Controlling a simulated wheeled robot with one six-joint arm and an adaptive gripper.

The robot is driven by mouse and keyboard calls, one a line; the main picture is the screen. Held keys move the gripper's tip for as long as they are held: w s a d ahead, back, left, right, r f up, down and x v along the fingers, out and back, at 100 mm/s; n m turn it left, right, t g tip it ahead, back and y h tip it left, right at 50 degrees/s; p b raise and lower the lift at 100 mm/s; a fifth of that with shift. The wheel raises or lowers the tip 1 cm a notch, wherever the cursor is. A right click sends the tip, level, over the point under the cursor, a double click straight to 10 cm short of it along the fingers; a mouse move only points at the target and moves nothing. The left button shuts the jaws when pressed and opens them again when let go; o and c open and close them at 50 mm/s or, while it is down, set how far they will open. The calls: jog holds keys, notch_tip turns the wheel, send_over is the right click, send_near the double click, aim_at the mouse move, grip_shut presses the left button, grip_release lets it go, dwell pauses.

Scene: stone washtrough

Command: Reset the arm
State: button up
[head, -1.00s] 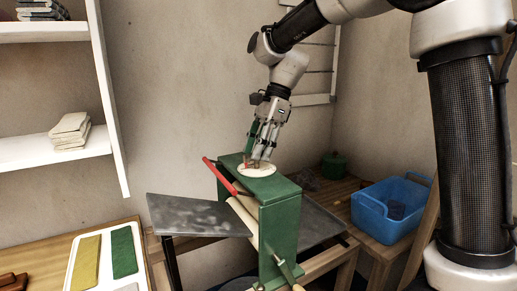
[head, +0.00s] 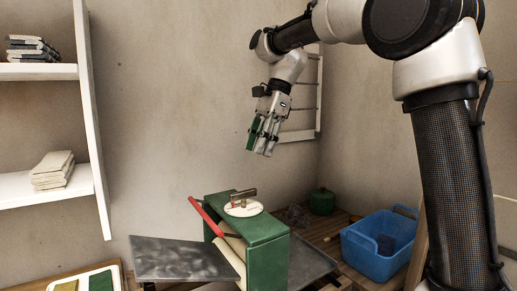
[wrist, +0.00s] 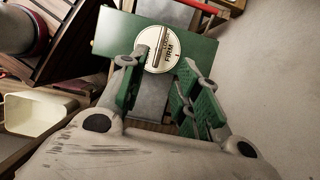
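My gripper (head: 262,137) hangs in the air above the green press-like machine (head: 262,250), clear of it. In the wrist view its green-padded fingers (wrist: 160,95) are spread apart with nothing between them. On the machine's top is a round white dial plate (head: 243,209) with a brown handle (head: 243,197) across it. In the wrist view the dial (wrist: 160,48) shows the word "FIRM" and lies beyond the fingertips.
A red lever (head: 205,216) sticks up at the machine's left, beside a grey slab (head: 183,259). A blue tub (head: 378,247) and a green pot (head: 322,202) stand on the wooden bench at right. White shelves (head: 45,187) with folded cloths are at left. The air around my gripper is free.

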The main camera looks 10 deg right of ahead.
jog(key=d+f+n+t+h, duration=0.1)
jog(key=d+f+n, duration=0.3)
jog(key=f+n, duration=0.3)
jog(key=s+d+f+n+t+h, duration=0.1)
jog(key=s+d+f+n+t, duration=0.1)
jog(key=s+d, duration=0.8)
jog(key=s+d+f+n+t+h, duration=0.2)
jog(key=s+d, duration=0.7)
jog(key=s, duration=0.6)
jog(key=f+n+t, duration=0.1)
jog(key=n, duration=0.1)
jog(key=shift+d+n, duration=0.3)
jog(key=shift+d, duration=0.1)
